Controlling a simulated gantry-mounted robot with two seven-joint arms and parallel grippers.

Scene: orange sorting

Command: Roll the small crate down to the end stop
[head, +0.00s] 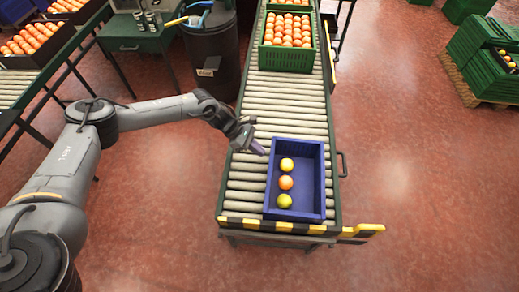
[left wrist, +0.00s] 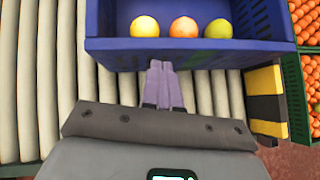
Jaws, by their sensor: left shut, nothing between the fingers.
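The small blue crate (head: 318,180) stands upright on the roller conveyor (head: 243,183) at its near end. It holds three fruits in a row: yellow, orange and greenish. The black-and-yellow striped end stop (head: 270,224) runs along the crate's near side; I cannot tell whether they touch. My left gripper (head: 262,150) is shut and empty at the crate's left side. In the left wrist view its closed fingers (left wrist: 160,72) point at the crate's long wall (left wrist: 190,46), touching or almost touching it. The end stop also shows there (left wrist: 265,95). My right gripper is not in view.
A green crate (head: 263,57) full of oranges stands farther up the conveyor, with bare rollers between it and the blue crate. A dark bin (head: 208,70) stands left of the conveyor. Stacked green crates (head: 482,55) sit on a pallet at right.

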